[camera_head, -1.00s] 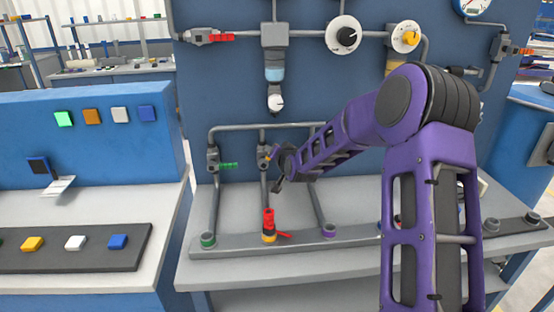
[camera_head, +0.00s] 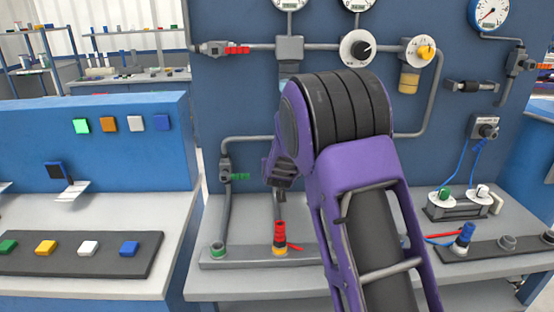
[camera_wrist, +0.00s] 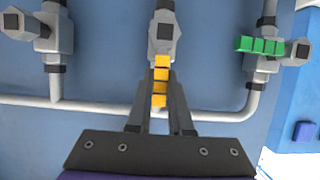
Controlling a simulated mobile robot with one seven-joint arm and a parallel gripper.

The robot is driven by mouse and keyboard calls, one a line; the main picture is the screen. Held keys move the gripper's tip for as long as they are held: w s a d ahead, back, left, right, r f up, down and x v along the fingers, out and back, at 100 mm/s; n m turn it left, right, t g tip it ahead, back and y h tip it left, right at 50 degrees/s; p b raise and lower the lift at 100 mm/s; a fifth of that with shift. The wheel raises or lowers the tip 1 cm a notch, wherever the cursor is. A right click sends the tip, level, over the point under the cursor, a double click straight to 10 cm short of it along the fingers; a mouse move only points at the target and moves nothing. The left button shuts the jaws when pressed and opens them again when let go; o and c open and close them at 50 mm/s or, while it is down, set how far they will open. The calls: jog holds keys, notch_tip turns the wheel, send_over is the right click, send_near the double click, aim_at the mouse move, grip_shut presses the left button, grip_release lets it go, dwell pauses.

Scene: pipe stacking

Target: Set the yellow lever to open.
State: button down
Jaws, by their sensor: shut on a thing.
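The yellow lever (camera_wrist: 161,64) is a blocky handle on a grey valve (camera_wrist: 163,38) in the wrist view. My gripper (camera_wrist: 160,84) is shut on it, with one dark finger on each side. The lever points down the picture from the valve, about in line with the vertical pipe there. In the head view the lever is hidden behind my arm, and my wrist end (camera_head: 283,168) is at the middle pipe above the bench.
A green lever (camera_wrist: 260,45) sits crosswise on the neighbouring valve, and it also shows in the head view (camera_head: 240,176). A red connector (camera_head: 280,234) stands on the bench below my wrist. A horizontal pipe (camera_wrist: 90,104) runs close by my fingers.

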dwell(0.4)
jog(key=c, duration=0.8)
grip_release()
jog(key=p+v, duration=0.1)
jog(key=v, duration=1.6)
jog(key=shift+s+a+r+p, duration=0.1)
jog(key=shift+p, duration=0.2)
